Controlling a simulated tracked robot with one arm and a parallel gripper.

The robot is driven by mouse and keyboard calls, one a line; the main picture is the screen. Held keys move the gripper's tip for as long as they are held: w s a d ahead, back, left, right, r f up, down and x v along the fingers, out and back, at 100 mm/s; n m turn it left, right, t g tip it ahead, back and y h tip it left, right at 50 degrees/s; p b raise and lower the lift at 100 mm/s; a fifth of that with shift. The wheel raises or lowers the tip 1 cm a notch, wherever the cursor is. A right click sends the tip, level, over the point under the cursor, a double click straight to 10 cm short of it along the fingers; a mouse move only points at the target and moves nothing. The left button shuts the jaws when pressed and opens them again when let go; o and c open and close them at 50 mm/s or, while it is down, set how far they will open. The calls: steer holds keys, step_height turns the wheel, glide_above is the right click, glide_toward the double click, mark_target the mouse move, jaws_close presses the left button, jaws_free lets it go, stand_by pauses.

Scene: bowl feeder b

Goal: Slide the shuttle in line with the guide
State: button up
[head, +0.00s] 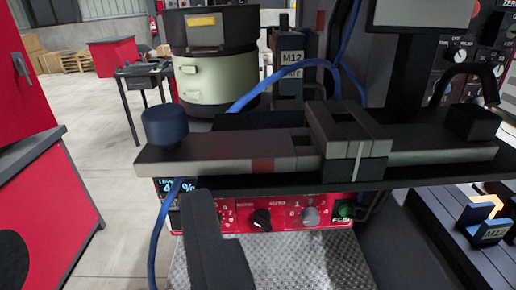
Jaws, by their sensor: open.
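A long flat grey bar (215,155), which looks like the shuttle, lies across the middle of the head view. A dark blue round knob (166,128) stands on its left end, and a red mark (262,165) shows on its front face. A dark grey block (345,125) with a pale vertical line, which looks like the guide, straddles the bar. The red mark sits left of the pale line, apart from it. My gripper (290,235) is open and empty, low in front of the bar, with its dark fingers spread; it touches neither the bar nor the knob.
Under the bar is a red control panel (285,216) with knobs and a small display. Behind stand a pale green drum (215,80) and blue cables (285,72). A red cabinet (30,180) is at left. Slotted dark trays (450,225) are at lower right.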

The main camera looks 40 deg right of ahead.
mark_target(162, 128)
steer(key=shift+h, duration=0.5)
steer(key=x, duration=0.4)
steer(key=d+p+x, duration=0.1)
steer(key=x, duration=0.8)
steer(key=shift+d+f, duration=0.3)
steer(key=shift+f, duration=0.1)
jaws_close()
